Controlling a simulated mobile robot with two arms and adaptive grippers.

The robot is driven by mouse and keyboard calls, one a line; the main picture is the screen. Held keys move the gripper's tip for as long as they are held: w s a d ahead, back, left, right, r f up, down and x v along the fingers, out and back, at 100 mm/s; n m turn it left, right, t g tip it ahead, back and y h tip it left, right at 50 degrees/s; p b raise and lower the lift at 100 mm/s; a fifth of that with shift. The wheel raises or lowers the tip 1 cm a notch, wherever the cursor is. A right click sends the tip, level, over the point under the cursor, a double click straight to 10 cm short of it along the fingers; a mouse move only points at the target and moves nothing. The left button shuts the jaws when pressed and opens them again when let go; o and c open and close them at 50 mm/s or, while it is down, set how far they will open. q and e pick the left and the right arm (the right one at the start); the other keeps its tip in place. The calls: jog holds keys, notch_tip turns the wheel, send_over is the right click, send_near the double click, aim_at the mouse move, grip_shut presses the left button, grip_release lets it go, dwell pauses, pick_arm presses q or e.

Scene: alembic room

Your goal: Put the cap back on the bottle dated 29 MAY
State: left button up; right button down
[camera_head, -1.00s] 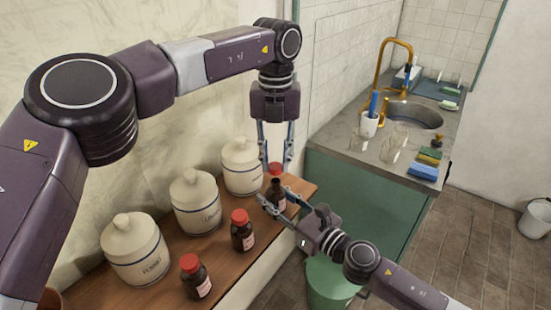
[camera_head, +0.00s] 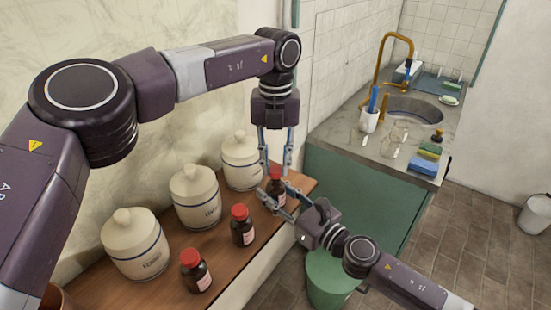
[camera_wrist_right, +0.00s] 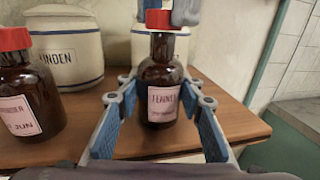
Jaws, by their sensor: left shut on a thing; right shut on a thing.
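The brown glass bottle (camera_head: 277,187) stands upright at the right end of the wooden shelf. In the right wrist view the bottle (camera_wrist_right: 160,76) has a pink label; its date is too small to read. The red cap (camera_wrist_right: 158,20) sits on its neck, looking level; I cannot tell whether it is threaded. My left gripper (camera_head: 275,168) points down from above and is shut on the cap. Its grey fingertips show in the right wrist view (camera_wrist_right: 185,12). My right gripper (camera_head: 279,197) is shut on the bottle's body, one finger on each side.
Two other red-capped brown bottles (camera_head: 242,228) (camera_head: 196,272) stand on the shelf (camera_head: 222,252). Three cream lidded jars (camera_head: 135,245) (camera_head: 194,198) (camera_head: 241,163) line the wall behind. A counter with a sink (camera_head: 414,110) is at right, a green bin (camera_head: 330,280) below.

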pick_arm(q)
jog(key=shift+f, duration=0.55)
dwell(0.5)
